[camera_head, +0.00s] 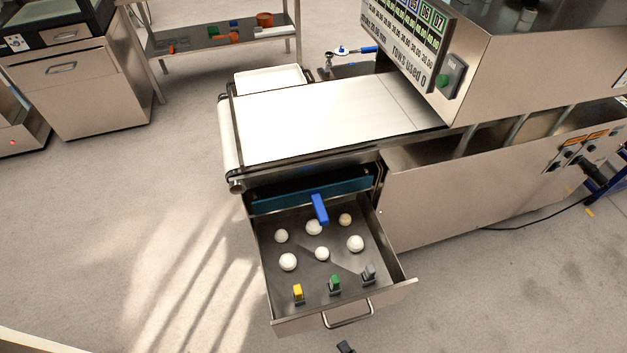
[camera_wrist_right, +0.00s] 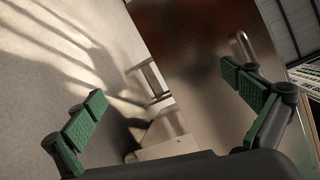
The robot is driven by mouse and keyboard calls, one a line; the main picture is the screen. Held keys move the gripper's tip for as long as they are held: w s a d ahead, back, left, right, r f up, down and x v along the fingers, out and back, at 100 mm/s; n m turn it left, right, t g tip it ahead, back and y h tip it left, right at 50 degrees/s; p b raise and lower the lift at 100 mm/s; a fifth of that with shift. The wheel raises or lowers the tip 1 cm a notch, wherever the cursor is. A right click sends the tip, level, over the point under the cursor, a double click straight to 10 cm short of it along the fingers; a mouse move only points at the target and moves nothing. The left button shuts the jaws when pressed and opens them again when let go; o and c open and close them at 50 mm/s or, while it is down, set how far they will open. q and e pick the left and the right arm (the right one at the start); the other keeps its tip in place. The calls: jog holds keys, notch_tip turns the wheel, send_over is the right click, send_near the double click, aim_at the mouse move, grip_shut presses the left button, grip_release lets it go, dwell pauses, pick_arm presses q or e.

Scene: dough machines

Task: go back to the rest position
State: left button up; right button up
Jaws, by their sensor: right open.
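My right gripper (camera_wrist_right: 163,86) shows in the right wrist view. Its two green-padded fingers are spread wide with nothing between them. Beyond the right finger is a brownish metal panel with a bar handle (camera_wrist_right: 240,46); pale floor lies beyond the left finger. In the head view, a small dark part at the bottom edge, just in front of the open drawer (camera_head: 292,325), may be a tip of my gripper. My left gripper is in neither view.
The open drawer holds several pale dough balls (camera_head: 288,262), a blue-handled tool (camera_head: 320,209) and yellow, green and grey pieces (camera_head: 335,284). Above it is a conveyor belt (camera_head: 320,118) with a white tray (camera_head: 270,79) behind. Floor at left (camera_head: 120,210) is clear.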

jog(key=s+d+f+n+g+h, duration=0.7)
jog(key=s+d+f+n+g, duration=0.3)
jog(key=s+d+f+n, duration=0.5)
jog(key=s+d+f, duration=0.1)
jog(key=s+d, duration=0.1)
jog(key=s, duration=0.1)
jog(key=shift+g, duration=0.4)
jog(key=shift+s, duration=0.1)
jog(key=shift+c, duration=0.4)
